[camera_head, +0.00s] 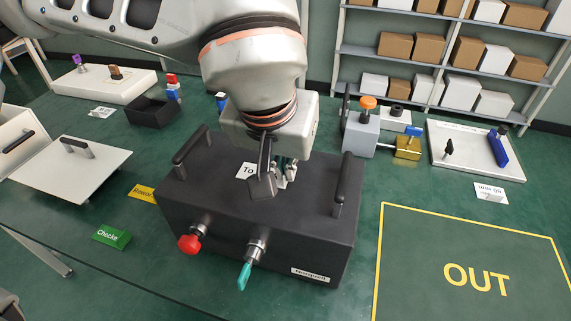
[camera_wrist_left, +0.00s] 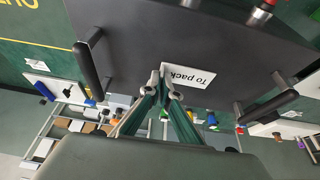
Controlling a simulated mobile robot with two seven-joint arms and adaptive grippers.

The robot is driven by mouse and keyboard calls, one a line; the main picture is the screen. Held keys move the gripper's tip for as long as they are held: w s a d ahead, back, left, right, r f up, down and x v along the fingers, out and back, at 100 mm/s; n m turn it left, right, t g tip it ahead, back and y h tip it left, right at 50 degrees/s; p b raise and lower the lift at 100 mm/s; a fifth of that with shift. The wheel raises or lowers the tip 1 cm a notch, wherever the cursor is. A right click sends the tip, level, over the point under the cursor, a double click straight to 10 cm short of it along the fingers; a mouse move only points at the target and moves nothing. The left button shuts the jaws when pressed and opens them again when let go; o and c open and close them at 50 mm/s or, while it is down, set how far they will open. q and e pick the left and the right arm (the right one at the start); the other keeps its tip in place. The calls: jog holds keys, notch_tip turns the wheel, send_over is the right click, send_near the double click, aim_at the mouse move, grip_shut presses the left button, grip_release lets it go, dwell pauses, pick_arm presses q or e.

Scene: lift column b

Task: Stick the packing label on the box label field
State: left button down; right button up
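The packing label (camera_head: 246,171) is a white card reading "TO" in the head view, its right part hidden by my gripper. In the left wrist view the label (camera_wrist_left: 192,75) reads "To pack". It is at the top of the black box (camera_head: 215,205); I cannot tell if it lies flat on it. My left gripper (camera_head: 284,174) points down over the box top, and its fingertips (camera_wrist_left: 163,80) are close together at the label's "pack" end, seemingly shut on that edge. No separate label field stands out; the tips may cover it. My right gripper is out of view.
The box has two upright black handles (camera_head: 347,189), a red knob (camera_head: 189,243), a teal key (camera_head: 244,275) and a nameplate (camera_head: 310,274) on its front. A yellow-outlined OUT area (camera_head: 470,240) is clear at the right. Several fixtures and shelves (camera_head: 445,55) stand behind.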

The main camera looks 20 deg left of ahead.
pick_arm(q)
jog(key=shift+f, duration=0.1)
jog(key=c, duration=2.2)
grip_release()
jog(key=v, duration=1.2)
